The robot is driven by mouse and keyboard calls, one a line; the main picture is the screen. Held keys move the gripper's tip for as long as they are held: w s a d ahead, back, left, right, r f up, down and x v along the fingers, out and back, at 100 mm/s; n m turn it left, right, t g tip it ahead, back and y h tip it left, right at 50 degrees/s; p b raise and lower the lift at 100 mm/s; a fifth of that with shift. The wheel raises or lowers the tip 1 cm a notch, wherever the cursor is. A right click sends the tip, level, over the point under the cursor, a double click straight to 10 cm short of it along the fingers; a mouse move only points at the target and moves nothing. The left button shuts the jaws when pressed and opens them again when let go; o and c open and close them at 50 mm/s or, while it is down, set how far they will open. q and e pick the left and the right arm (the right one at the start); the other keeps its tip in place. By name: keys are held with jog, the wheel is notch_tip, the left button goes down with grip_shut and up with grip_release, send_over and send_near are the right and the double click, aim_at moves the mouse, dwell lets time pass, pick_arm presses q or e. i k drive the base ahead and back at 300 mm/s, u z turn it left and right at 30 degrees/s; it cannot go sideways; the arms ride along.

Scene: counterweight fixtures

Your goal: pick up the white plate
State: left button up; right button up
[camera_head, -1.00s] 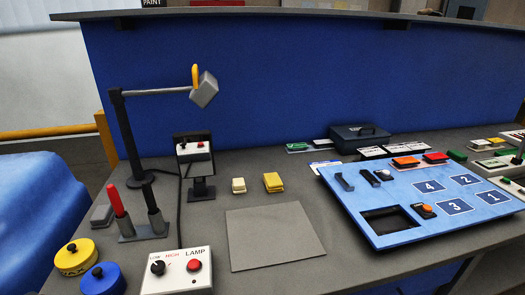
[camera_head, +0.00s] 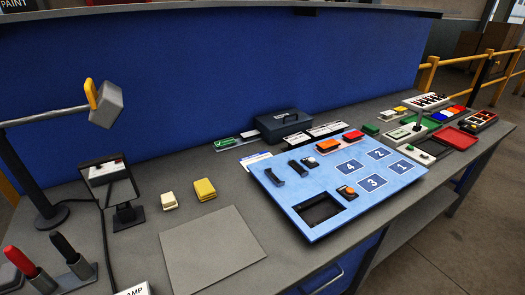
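No round white plate shows. A small cream-white block (camera_head: 168,201) lies on the grey counter, left of a yellow block (camera_head: 205,189). A flat square grey sheet (camera_head: 212,248) lies in front of both blocks. I cannot tell which of these pale things is the white plate of the task. Neither of my grippers is in view.
A blue board (camera_head: 290,205) with numbered squares and a dark recess stands right of the sheet. A lamp (camera_head: 108,103) on an arm and a small mirror (camera_head: 108,178) stand at left. Trays (camera_head: 455,138) and a dark box (camera_head: 284,124) are farther back. A blue wall rises behind.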

aim_at(323, 130)
jog(key=k, duration=1.3)
jog(key=z, duration=0.45)
jog(key=i, duration=0.45)
jog(key=z, duration=1.1)
jog(key=i, duration=1.8)
jog(key=u, duration=1.1)
jog(key=i, duration=0.8)
jog(key=u, duration=0.95)
